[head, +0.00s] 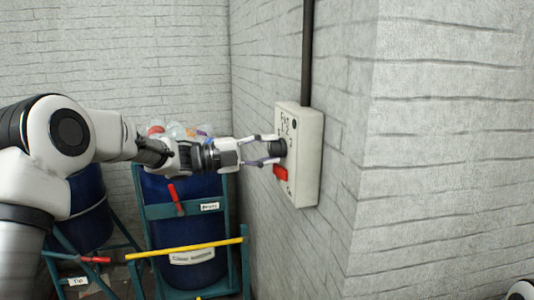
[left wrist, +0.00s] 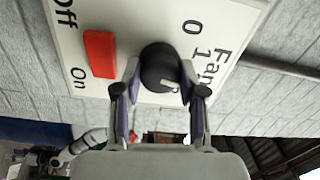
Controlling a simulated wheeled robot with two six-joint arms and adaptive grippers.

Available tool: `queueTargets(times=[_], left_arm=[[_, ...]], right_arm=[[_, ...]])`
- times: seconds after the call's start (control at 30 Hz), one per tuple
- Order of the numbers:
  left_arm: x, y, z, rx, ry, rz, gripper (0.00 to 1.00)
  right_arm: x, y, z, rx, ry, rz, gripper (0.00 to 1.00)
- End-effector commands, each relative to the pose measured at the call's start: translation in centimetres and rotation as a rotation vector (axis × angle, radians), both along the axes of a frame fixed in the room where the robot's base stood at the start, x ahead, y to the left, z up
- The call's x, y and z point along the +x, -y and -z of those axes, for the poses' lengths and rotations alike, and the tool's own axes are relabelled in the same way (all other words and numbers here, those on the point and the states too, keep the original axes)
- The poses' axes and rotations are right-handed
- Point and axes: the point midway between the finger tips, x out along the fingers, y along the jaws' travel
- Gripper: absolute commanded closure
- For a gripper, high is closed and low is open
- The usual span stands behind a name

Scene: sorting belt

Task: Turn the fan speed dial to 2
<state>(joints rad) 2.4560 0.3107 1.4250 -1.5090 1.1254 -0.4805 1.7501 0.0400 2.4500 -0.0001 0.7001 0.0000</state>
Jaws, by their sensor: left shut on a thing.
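A white control box (head: 301,185) is fixed to the grey brick wall. Its black fan dial (left wrist: 160,66) also shows in the head view (head: 281,147). In the left wrist view, the labels Fan, 0 and 1 are to the right of the dial; a pale mark shows on the dial's lower right part. My left gripper (head: 272,150) is shut on the dial, with one finger on each side of it; the fingers also show in the left wrist view (left wrist: 160,88). The fingers hide part of the panel, and I cannot see a 2 there.
A red on/off switch (left wrist: 101,53) sits close beside the dial on the same box. A dark conduit (head: 307,55) runs up from the box. Blue barrels (head: 183,192) in green frames, one with a yellow bar (head: 185,249), stand behind and below my left arm.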

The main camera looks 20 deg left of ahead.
Motion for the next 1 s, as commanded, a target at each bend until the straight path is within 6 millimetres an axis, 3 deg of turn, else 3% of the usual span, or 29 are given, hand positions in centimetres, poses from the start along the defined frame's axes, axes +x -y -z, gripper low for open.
queueTargets(times=[0.2,0.23,0.3,0.67,0.77,1.0], left_arm=[[0.0,0.0,-0.1,-0.001,0.001,0.001,0.94],[0.0,0.0,-0.1,-0.001,0.001,0.001,0.56],[0.0,0.0,-0.1,0.0,0.0,0.001,0.34],[-0.2,-0.3,0.0,-0.002,-0.002,-0.001,0.34],[-0.9,-1.5,0.0,-0.004,-0.002,-0.002,0.34],[-4.4,-6.4,0.1,-0.006,0.001,-0.003,0.34]], right_arm=[[0.0,0.0,0.0,0.0,0.0,0.0,0.6],[0.0,0.0,0.0,0.0,0.0,0.0,0.6],[0.0,0.0,0.0,0.0,0.0,0.0,0.6],[0.0,0.0,0.0,0.0,0.0,0.0,0.6],[0.0,0.0,0.0,0.0,0.0,0.0,0.6],[0.0,0.0,0.0,0.0,0.0,0.0,0.6]])
